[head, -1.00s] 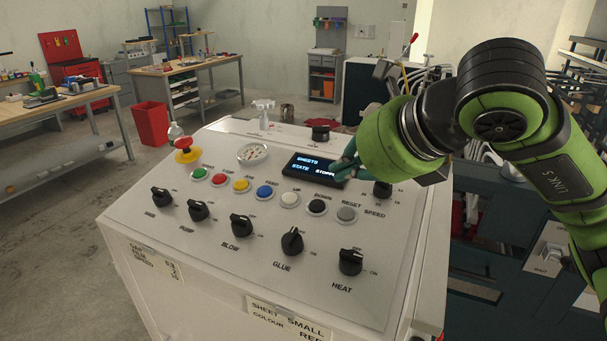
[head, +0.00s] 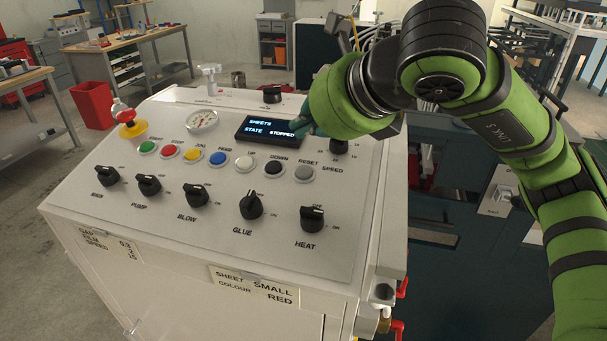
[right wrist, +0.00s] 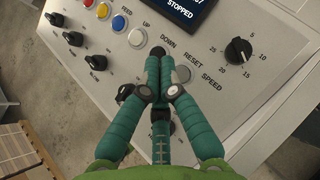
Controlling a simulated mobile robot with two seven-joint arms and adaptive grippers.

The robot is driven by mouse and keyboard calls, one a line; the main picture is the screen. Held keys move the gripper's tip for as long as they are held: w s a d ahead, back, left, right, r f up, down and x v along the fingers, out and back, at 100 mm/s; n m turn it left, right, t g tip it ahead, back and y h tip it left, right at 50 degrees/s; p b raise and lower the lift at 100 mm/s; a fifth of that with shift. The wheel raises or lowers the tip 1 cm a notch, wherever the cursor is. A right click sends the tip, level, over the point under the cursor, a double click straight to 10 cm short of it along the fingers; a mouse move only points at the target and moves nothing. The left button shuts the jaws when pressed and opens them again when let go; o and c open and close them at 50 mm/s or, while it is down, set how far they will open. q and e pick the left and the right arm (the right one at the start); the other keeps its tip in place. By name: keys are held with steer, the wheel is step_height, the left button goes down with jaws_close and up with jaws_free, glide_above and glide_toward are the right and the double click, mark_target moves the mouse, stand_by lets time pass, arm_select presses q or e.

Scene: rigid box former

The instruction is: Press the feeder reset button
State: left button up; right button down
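The reset button is the grey round button (head: 304,173) at the right end of the button row on the sloped control panel (head: 150,225). It also shows in the right wrist view (right wrist: 182,74), uncovered, just right of my fingertips. My right gripper (head: 296,124) has teal fingers, mostly hidden behind its arm in the head view, in front of the display's right end. In the right wrist view its fingers (right wrist: 158,60) are drawn together, empty, with the tips overlapping the black DOWN button. Their height above the panel is hard to tell. My left gripper is out of view.
The display (head: 270,128) reads STOPPED. A black SPEED knob (right wrist: 238,50) lies right of the reset button. Several black knobs (head: 250,205) line the front of the panel. A red emergency stop (head: 127,116) stands at the left end.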

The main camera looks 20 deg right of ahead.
mark_target(308, 176)
steer(key=f+b, duration=0.2)
steer(key=f, duration=0.1)
steer(key=w+f+b, duration=0.1)
steer(key=f, duration=0.1)
steer(key=shift+d+f, duration=0.15)
steer(key=shift+d, duration=0.2)
steer(key=shift+w+f+b, duration=0.1)
steer(key=shift+f+b, duration=0.1)
steer(key=shift+b, duration=0.25)
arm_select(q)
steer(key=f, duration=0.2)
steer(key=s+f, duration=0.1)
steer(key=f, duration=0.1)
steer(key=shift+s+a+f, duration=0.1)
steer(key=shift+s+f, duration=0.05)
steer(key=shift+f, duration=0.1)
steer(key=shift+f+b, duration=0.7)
arm_select(e)
steer(key=shift+f, duration=0.35)
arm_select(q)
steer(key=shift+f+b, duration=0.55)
arm_select(e)
steer(key=shift+w+d+f, duration=0.1)
steer(key=shift+f, duration=0.35)
steer(key=shift+r, duration=0.1)
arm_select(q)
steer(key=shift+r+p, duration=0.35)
arm_select(e)
steer(key=shift+r, duration=0.7)
